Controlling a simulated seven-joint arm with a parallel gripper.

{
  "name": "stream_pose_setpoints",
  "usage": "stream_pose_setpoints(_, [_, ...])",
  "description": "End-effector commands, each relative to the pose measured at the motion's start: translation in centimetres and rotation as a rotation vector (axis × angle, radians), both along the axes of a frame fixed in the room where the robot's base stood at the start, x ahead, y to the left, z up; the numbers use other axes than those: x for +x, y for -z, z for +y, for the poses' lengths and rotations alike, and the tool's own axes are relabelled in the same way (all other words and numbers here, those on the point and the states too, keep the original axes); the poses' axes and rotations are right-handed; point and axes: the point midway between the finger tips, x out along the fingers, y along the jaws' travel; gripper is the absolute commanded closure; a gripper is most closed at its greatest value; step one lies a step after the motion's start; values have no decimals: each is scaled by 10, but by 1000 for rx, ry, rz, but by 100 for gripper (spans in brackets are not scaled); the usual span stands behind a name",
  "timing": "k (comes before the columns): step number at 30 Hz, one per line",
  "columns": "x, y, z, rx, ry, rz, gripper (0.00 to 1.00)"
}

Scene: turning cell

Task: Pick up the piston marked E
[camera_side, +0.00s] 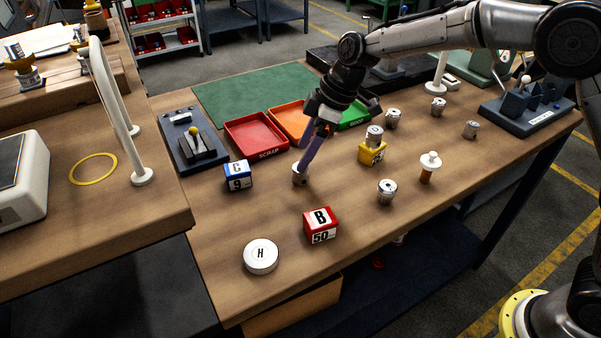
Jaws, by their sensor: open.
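My gripper (304,164) reaches down to the middle of the wooden table, its long fingers slanting to the lower left. A small silvery piece (299,174) is at its fingertips; I cannot tell whether it is a piston or part of the gripper. The gripper is open. Several silvery pistons stand on the table: a front one (386,192), a back one (394,119), one farther right (438,107) and a right one (470,129). Another piston (375,136) sits on a yellow block (372,153). No letter E is readable on any of them.
A blue block (237,176), a red block marked B (320,226) and a white disc marked H (261,257) stand nearby. Red (256,135) and orange (287,119) trays lie behind.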

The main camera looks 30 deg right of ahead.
Motion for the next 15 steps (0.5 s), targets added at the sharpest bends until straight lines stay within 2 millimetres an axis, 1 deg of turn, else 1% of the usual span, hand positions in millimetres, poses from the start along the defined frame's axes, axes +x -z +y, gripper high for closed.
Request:
stream_pose_setpoints(5, [0, 12, 1, -1, 1, 4, 20])
stream_pose_setpoints(10, [1, 38, 0, -1, 2, 4, 20])
stream_pose_setpoints(12, [3, 46, 3, -1, 0, 3, 20])
stream_pose_setpoints(15, [6, 54, 6, 0, 1, 0, 20])
